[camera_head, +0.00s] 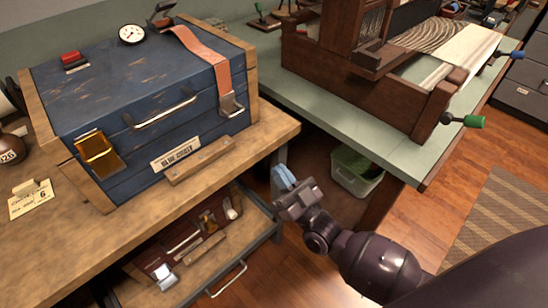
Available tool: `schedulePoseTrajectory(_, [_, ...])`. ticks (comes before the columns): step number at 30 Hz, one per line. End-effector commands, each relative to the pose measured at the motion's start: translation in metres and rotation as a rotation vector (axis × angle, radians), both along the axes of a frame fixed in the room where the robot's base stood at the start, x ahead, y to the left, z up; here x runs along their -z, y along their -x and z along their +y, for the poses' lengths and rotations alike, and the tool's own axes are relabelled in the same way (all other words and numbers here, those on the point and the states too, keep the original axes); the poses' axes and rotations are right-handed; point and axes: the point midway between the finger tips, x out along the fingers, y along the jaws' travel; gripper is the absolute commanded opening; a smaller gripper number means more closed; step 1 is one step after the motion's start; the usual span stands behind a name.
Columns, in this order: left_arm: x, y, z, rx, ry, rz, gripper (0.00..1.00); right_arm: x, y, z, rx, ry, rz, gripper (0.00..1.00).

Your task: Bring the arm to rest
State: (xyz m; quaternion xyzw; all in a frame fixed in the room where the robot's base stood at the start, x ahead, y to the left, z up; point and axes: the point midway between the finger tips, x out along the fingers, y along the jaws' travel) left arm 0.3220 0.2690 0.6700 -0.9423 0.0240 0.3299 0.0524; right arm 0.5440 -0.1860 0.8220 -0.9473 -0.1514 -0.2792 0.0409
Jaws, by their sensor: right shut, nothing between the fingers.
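My right arm (375,262) comes in from the lower right. Its gripper (282,178) is shut and empty, with light blue fingertips pointing up and left. My left gripper is not in view.
A blue chest (140,85) with a strap, latch and dial stands on the wooden bench (262,128). Below, a drawer (232,262) stands open with tools inside. A wooden loom (350,90) stands on the green table (262,62). A green bin (352,172) sits beneath.

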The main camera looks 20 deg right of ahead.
Motion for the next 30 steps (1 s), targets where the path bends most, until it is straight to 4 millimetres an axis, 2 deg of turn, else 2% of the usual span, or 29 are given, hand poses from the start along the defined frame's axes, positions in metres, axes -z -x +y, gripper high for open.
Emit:
schedulePoseTrajectory(4, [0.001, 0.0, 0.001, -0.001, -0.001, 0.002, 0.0, 0.006, 0.004, -0.001, 0.0, 0.0, 0.0, 0.0])
schedulePoseTrajectory(19, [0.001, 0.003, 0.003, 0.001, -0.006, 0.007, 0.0, 0.007, 0.004, -0.001, -0.007, -0.003, 0.009, 0.0])
schedulePoseTrajectory(23, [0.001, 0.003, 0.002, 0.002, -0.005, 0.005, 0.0, 0.018, -0.001, 0.007, -0.045, 0.027, 0.088, 0.0])
schedulePoseTrajectory(27, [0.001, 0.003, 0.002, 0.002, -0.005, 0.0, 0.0, 0.029, -0.009, 0.022, -0.101, 0.117, 0.219, 0.0])
schedulePoseTrajectory(30, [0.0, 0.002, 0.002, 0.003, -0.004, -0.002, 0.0, 0.035, -0.008, 0.026, -0.108, 0.184, 0.331, 0.0])
